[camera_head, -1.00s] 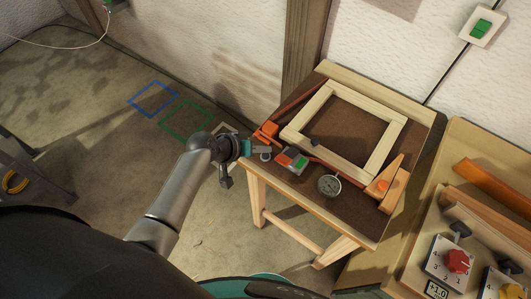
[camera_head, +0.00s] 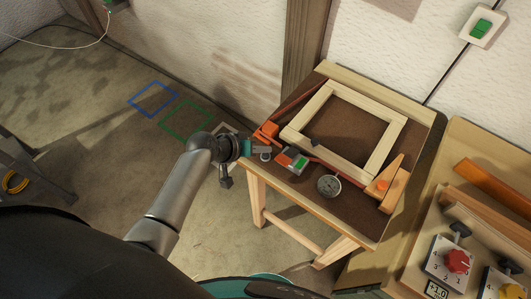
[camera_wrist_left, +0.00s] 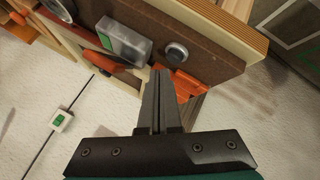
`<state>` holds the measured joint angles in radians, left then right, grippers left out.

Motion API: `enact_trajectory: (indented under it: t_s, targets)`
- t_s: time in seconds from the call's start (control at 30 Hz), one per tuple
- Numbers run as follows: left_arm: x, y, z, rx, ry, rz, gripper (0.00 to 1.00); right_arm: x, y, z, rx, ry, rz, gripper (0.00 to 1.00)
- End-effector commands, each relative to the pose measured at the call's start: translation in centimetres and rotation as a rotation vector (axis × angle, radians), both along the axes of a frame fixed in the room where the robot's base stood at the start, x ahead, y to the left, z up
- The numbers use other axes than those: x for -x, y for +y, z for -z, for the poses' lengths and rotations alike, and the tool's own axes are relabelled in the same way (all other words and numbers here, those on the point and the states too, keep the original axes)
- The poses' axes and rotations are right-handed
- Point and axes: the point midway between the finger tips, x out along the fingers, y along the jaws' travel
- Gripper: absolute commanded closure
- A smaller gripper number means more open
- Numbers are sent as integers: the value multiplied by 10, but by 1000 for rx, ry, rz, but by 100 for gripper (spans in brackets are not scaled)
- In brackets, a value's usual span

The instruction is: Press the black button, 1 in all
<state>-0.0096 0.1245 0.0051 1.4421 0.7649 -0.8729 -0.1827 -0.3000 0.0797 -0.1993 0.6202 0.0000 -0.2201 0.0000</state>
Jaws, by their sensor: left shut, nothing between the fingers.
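The black button (camera_wrist_left: 177,52) is a dark round cap in a pale metal ring, set on the brown top of the small wooden table. In the head view it is a small round shape (camera_head: 265,156) near the table's front-left corner, partly hidden by my gripper. My left gripper (camera_head: 269,149) is shut and empty, just over that corner and beside the button in the picture. In the left wrist view its closed fingertips (camera_wrist_left: 158,70) appear just below and left of the button. I cannot tell whether they touch anything. My right gripper is out of view.
Close by stand a grey box with a green window (camera_head: 298,163), an orange clamp (camera_head: 266,132) and a round dial gauge (camera_head: 328,186). A pale wooden frame (camera_head: 298,118) lies behind. The floor at left is mostly clear.

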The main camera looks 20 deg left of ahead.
Motion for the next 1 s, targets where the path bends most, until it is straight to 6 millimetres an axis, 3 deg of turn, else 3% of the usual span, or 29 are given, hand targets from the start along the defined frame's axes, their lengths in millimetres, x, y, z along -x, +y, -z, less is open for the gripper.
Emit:
enact_trajectory:
  t_s: [1.0]
  targets:
    - [0, 0, 12, 0, 0, 0, 100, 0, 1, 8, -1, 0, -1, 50]
